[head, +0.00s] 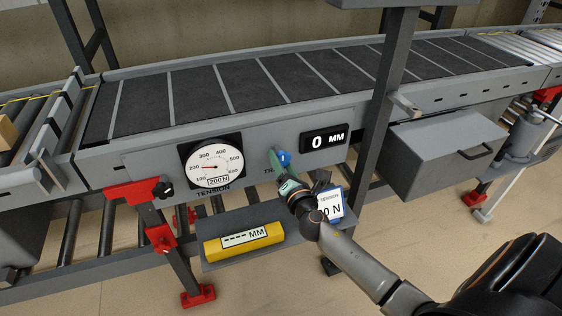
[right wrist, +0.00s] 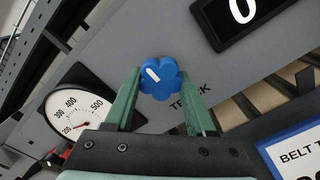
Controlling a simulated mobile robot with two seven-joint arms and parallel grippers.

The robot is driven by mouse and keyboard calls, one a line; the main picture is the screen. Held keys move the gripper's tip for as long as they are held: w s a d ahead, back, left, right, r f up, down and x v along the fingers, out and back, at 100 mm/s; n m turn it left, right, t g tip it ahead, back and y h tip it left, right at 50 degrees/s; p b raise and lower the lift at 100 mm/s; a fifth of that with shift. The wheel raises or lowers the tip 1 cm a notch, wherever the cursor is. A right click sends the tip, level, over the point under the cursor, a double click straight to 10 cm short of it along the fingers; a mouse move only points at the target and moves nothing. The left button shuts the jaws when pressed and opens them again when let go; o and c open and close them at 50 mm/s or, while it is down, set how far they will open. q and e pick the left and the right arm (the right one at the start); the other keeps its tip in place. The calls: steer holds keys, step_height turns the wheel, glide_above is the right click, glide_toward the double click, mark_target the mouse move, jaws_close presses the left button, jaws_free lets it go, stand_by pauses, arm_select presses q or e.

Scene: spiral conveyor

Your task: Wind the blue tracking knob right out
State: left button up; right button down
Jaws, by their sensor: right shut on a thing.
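The blue tracking knob (head: 284,157) sits on the grey conveyor side panel, left of the display that reads 0 MM (head: 325,138). In the right wrist view the lobed knob (right wrist: 163,82) has a white mark pointing to the upper left. My right gripper (head: 279,164) is at the panel, its green fingers shut on the knob, one on each side. In the head view the fingers partly cover the knob and the label below it. My left gripper is not in view.
The tension dial (head: 212,164) is left of the knob. Below, a yellow block marked MM (head: 244,241) lies on a grey shelf (head: 215,264). A dark upright post (head: 387,95) rises right of the display.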

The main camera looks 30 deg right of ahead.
steer(key=c, duration=0.6)
jaws_free()
steer(key=o, duration=0.4)
steer(key=b+v, duration=0.1)
steer(key=v, duration=1.1)
steer(key=shift+s, duration=0.3)
